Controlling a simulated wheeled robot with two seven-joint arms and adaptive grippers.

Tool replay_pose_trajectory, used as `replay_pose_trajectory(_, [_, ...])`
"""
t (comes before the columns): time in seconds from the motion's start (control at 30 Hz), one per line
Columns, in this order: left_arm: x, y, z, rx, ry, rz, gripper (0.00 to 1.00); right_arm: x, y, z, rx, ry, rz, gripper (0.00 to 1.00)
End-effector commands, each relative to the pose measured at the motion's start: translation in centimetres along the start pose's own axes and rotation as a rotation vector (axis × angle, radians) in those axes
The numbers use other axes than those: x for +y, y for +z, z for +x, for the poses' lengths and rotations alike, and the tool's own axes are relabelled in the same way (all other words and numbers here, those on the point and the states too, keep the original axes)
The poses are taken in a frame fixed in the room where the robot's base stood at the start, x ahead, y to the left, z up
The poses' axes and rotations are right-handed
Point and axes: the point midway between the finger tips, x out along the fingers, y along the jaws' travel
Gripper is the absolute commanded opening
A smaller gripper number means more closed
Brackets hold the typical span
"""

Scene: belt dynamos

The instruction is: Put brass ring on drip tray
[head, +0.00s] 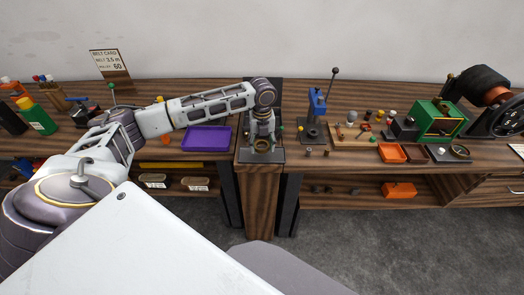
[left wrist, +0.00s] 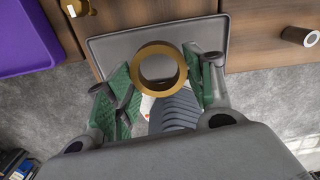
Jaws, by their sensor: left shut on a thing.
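The brass ring (left wrist: 142,62) is between the fingers of my left gripper (left wrist: 160,84), which is shut on it. In the head view my left gripper (head: 262,146) points down over a flat grey tray at the front edge of the bench. This grey tray (head: 245,156) looks like the drip tray, and it also shows under the ring in the left wrist view (left wrist: 108,46). The ring is over the tray's surface; I cannot tell whether it touches it. My right gripper is not in view.
A purple tray (head: 206,139) lies left of the grey tray. A blue press (head: 316,104) stands to the right, with small cylinders in front. Further right are an orange tray (head: 391,153) and a green machine (head: 433,120). The bench's front edge is close.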

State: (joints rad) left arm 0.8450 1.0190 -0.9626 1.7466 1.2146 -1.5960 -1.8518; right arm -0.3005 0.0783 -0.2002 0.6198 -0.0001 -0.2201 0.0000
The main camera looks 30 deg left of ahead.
Motion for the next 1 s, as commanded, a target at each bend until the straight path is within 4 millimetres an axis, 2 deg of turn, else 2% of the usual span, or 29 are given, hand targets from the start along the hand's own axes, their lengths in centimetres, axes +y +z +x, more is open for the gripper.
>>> replay_pose_trajectory(0.3, [0.0, 0.0, 3.5, -0.001, -0.001, 0.000, 0.26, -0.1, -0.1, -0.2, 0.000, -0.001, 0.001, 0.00])
replay_pose_trajectory(0.8, [0.0, 0.0, 4.0, -0.001, -0.001, 0.000, 0.26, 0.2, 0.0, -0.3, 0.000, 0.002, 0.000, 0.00])
replay_pose_trajectory(0.83, [0.0, 0.0, 4.0, -0.001, 0.000, 0.000, 0.56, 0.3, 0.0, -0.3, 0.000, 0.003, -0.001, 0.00])
replay_pose_trajectory(1.0, [0.0, 0.0, 4.0, -0.001, 0.000, 0.000, 0.75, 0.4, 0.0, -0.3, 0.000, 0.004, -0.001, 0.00])
